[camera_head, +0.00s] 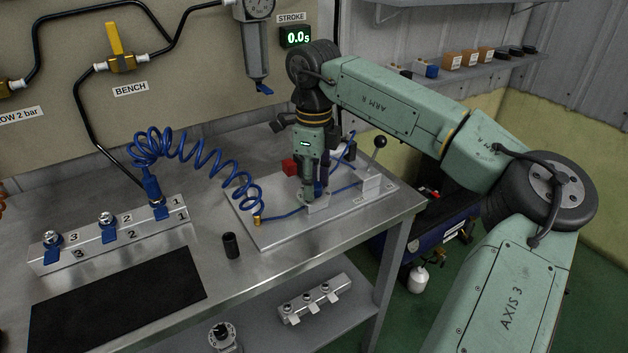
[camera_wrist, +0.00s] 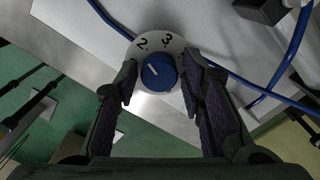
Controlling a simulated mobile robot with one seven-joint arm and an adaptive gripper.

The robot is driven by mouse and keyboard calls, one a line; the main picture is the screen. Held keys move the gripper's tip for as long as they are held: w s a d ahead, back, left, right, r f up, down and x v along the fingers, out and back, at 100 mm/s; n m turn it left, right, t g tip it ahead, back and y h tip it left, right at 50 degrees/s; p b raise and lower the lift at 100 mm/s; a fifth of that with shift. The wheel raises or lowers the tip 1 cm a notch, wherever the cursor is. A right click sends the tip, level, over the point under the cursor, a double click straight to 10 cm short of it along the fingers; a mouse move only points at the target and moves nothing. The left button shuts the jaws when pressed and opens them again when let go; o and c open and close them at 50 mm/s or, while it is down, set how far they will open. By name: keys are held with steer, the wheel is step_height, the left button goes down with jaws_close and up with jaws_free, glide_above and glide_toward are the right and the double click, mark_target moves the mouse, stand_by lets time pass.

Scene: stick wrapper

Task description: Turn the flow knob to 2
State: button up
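The flow knob (camera_wrist: 160,74) is a round blue knob with a short white pointer line, set in a pale dial (camera_wrist: 157,46) with the numbers 2 and 3 visible. My gripper (camera_wrist: 160,72) is open, with one finger on each side of the knob and small gaps between. In the head view my gripper (camera_head: 309,194) is low over the metal plate and covers the knob.
A small black cylinder (camera_head: 231,246) stands nearby.

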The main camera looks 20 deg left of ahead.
steer(key=shift+o, duration=1)
step_height(320, 180, up, 12)
